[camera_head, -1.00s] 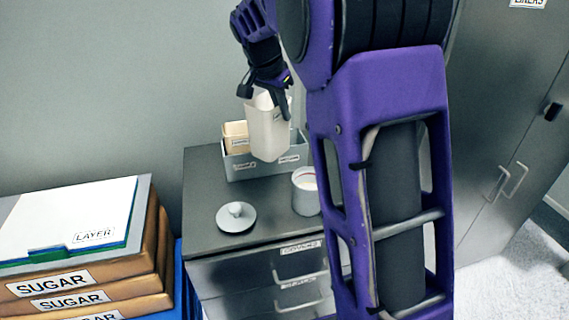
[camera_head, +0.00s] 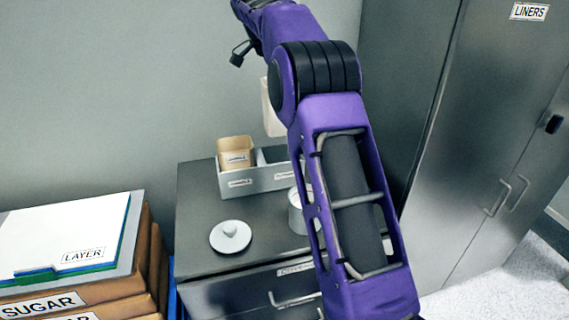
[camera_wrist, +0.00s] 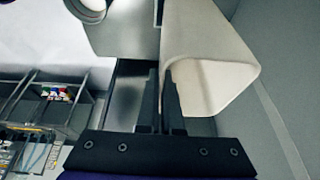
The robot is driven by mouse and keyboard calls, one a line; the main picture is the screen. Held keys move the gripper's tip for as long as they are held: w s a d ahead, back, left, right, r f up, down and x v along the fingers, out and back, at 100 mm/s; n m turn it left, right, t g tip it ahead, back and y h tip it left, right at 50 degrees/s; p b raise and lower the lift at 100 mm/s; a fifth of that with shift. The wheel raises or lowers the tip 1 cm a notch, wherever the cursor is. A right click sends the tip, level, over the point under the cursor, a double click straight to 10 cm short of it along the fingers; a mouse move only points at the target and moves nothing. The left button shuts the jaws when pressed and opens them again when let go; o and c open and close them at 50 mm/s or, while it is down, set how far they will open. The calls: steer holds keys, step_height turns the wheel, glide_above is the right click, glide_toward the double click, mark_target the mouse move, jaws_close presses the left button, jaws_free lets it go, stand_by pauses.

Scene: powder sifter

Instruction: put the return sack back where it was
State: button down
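A pale, boxy sack (camera_head: 272,106) hangs above the grey two-part bin (camera_head: 262,182), partly hidden behind my arm in the head view. It also shows large in the wrist view (camera_wrist: 205,50). My gripper (camera_wrist: 163,90) has its two fingers close together on the sack. The fingertips are hidden in the head view. A tan labelled packet (camera_head: 235,152) stands in the bin's left compartment. The right compartment looks empty where it shows. I cannot read the small labels.
The bin stands at the back of a dark drawer cabinet (camera_head: 195,205). A round grey lid (camera_head: 230,238) and an open cup (camera_head: 296,215), partly behind my arm, are in front. Sugar sacks (camera_head: 45,303) are stacked at left. A tall liners cabinet (camera_head: 465,150) stands at right.

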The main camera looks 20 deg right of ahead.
step_height(320, 180, down, 17)
steer(key=b, duration=0.2)
steer(key=shift+r, duration=0.2)
steer(key=shift+f, duration=0.25)
steer(key=c, duration=1.1)
jaws_free()
steer(key=shift+s, duration=0.1)
steer(key=shift+r, duration=0.15)
steer(key=p+v, duration=0.1)
steer(key=v, duration=1.1)
steer(key=shift+r, duration=0.15)
steer(key=shift+a, duration=0.1)
